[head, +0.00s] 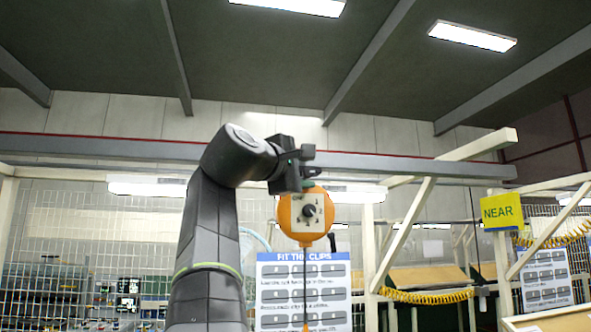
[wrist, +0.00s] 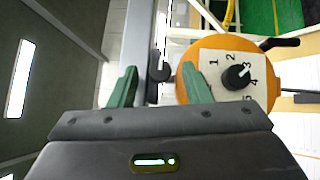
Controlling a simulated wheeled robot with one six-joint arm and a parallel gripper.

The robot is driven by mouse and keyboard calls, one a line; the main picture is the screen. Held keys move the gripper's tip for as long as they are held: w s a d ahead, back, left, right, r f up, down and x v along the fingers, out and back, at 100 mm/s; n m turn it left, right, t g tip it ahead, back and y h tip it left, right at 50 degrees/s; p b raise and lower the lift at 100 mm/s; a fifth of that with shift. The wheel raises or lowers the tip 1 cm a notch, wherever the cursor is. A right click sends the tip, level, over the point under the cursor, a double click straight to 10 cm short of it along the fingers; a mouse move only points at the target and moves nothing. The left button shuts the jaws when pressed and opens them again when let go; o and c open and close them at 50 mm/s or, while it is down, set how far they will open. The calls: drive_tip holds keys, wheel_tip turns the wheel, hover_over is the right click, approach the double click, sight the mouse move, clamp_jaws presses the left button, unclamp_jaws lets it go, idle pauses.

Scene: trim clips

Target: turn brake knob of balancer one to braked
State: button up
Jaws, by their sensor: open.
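An orange round balancer (head: 285,217) hangs in the middle of the head view, with a pale plate and a black knob (head: 309,211) on its face. In the wrist view the balancer (wrist: 190,85) is at the right, and numbers ring its black knob (wrist: 236,76). A white mark on the knob points near the 3 and 4. A black handle (wrist: 279,43) sticks out from the balancer's edge. My gripper (head: 308,162) is just above the balancer in the head view. In the wrist view its green fingers (wrist: 157,86) are apart and empty, left of the knob.
A grey overhead beam (head: 400,165) runs behind my arm. A blue-headed clip board (head: 303,257) is below the balancer. A yellow NEAR sign (head: 502,211) hangs at the right by pale frame posts and a coiled yellow hose (head: 425,296). Wire mesh stands at the left.

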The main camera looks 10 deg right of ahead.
drive_tip(key=b+v, duration=0.3)
drive_tip(key=v, duration=1)
drive_tip(key=shift+s+a, duration=0.2)
drive_tip(key=shift+s, duration=0.15)
drive_tip(key=shift+w+d, duration=0.1)
drive_tip(key=shift+d, duration=0.05)
drive_tip(key=p+x, duration=0.3)
drive_tip(key=x, duration=1)
drive_tip(key=shift+w+d, duration=0.1)
drive_tip(key=shift+w, duration=0.2)
